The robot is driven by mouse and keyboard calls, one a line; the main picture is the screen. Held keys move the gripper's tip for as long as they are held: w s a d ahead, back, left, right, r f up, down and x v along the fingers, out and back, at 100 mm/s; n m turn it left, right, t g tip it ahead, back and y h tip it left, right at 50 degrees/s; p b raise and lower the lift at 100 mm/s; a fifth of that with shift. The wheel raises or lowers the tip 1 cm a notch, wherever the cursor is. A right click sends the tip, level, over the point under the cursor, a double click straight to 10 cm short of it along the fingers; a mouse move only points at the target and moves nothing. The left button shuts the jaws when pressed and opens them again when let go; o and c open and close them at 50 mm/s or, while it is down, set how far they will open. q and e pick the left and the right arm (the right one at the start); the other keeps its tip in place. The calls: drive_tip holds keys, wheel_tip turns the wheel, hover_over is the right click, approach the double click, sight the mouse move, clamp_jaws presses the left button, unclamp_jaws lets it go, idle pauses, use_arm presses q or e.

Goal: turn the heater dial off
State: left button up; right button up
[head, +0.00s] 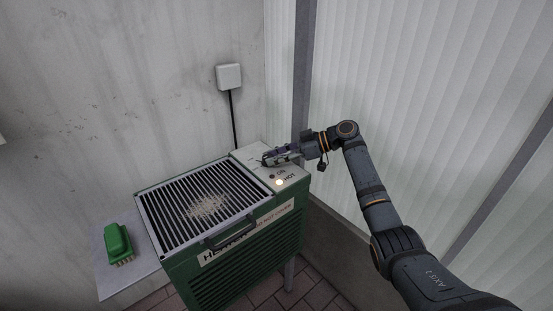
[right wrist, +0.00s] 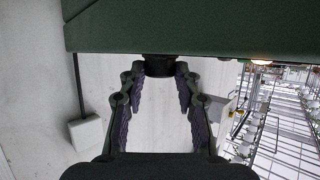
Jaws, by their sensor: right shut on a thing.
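The green heater (head: 238,262) stands against the wall, with a dark slatted grille on top and a pale control panel (head: 296,172) at its back right. My right gripper (head: 269,158) reaches in from the right over this panel. In the right wrist view, the fingertips of my right gripper (right wrist: 160,70) are shut on the black dial (right wrist: 160,64), one on each side. In the head view the fingers hide the dial, and its setting cannot be read. A lamp (head: 279,182) beside the word HOT glows. My left gripper is not in view.
A green brush (head: 118,243) lies on a grey side shelf (head: 132,277) at the heater's left. A white wall box (head: 229,77) has a black cable (head: 233,120) running down behind the heater. Pale material sits on the grille. Translucent ribbed panels rise at the right.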

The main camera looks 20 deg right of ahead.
drive_tip(key=shift+f, duration=0.1)
drive_tip(key=o, duration=1.2)
drive_tip(key=shift+c, duration=0.2)
wheel_tip(320, 180, up, 10)
